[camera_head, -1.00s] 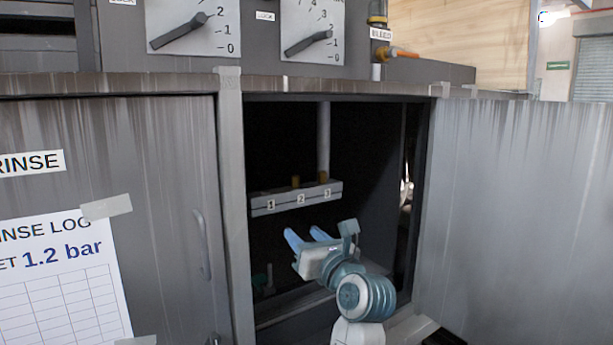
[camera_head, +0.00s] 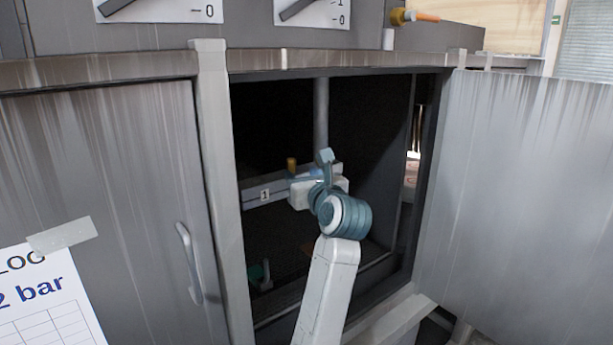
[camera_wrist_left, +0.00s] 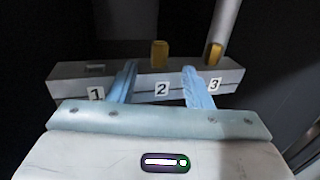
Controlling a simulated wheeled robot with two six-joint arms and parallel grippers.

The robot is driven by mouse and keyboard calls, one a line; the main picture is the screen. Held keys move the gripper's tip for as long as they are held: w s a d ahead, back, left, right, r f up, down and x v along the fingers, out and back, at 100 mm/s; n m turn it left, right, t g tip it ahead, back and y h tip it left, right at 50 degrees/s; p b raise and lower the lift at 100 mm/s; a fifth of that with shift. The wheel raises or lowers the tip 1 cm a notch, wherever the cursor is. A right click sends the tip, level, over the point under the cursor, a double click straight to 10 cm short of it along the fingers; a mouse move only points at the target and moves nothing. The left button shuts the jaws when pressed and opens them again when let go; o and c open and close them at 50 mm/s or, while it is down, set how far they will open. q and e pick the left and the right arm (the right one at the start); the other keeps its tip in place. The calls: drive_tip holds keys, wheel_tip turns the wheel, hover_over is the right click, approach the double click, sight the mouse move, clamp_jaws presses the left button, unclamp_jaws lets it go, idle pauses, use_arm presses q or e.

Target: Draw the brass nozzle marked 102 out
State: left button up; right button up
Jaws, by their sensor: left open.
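A grey rail (camera_head: 262,196) with labels 1, 2 and 3 sits inside the open cabinet; it also shows in the left wrist view (camera_wrist_left: 70,75). A brass nozzle (camera_wrist_left: 159,54) stands upright above label 2, also visible in the head view (camera_head: 292,164). A second brass piece (camera_wrist_left: 214,54) stands above label 3, by a grey pipe. Above label 1 is only a dark slot. No 102 marking is legible. My left gripper (camera_wrist_left: 159,72) is open, its blue fingers on either side of label 2, with the nozzle between and just beyond them. Contact cannot be told.
The cabinet opening has a left post (camera_head: 215,180) and an open door (camera_head: 515,190) at right. A vertical pipe (camera_head: 321,115) rises behind the rail. The interior is dark.

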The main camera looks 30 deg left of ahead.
sight(293, 166)
use_arm(q)
drive_tip(key=p+x, duration=0.1)
drive_tip(key=x, duration=0.5)
drive_tip(key=shift+w+a+f+p, duration=0.1)
drive_tip(key=shift+w+a+p, duration=0.1)
drive_tip(key=shift+a+p, duration=0.15)
drive_tip(key=shift+w+a, duration=0.45)
drive_tip(key=shift+a, duration=0.05)
drive_tip(key=shift+f, duration=0.1)
clamp_jaws()
